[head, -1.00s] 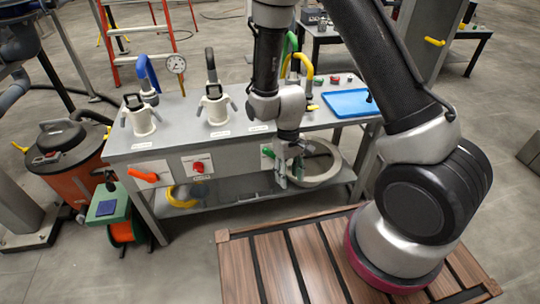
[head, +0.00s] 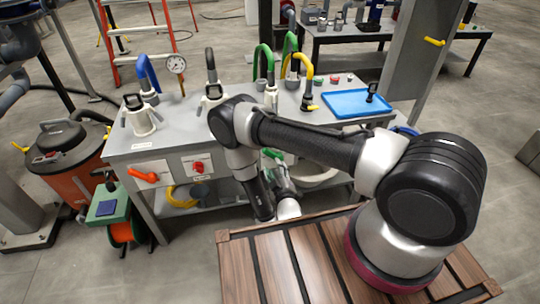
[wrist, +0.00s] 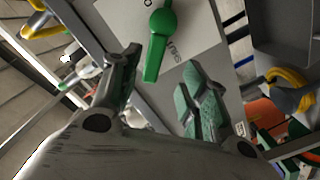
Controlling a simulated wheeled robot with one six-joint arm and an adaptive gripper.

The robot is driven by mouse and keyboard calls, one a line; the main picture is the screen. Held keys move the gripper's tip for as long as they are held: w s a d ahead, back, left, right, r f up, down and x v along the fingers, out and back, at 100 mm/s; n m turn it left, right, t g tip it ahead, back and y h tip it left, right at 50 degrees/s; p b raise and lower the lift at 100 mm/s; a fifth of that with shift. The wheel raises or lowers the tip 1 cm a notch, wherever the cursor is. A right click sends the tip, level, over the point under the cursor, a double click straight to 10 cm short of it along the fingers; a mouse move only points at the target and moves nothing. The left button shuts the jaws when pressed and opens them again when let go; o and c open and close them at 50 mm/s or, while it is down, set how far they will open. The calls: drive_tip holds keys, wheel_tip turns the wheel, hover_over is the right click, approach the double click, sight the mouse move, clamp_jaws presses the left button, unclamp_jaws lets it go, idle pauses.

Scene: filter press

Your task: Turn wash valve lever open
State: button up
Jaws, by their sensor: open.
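The green lever (wrist: 160,42) sits on a pale plate (wrist: 180,28) with printed letters that I cannot read in full. In the head view a bit of green (head: 272,153) shows on the bench front, mostly hidden by my arm. My gripper (wrist: 157,72) is open and empty. In the wrist view one finger is left of the lever and the other is to the right and lower. The lever's free end points down between them. I see no contact, but the depth gap is hard to judge.
The bench front also carries an orange lever (head: 145,175) and a red knob (head: 198,166). Hoses and valve fittings stand on the bench top (head: 190,125), with a blue tray (head: 357,104) at right. A yellow coil (head: 180,199) lies on the lower shelf.

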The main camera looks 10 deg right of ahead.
drive_tip(key=shift+t, duration=0.3)
drive_tip(key=w, duration=0.5)
drive_tip(key=w+r, duration=0.1)
drive_tip(key=w, duration=0.2)
drive_tip(key=shift+a+r, duration=0.1)
drive_tip(key=shift+a, duration=0.1)
clamp_jaws()
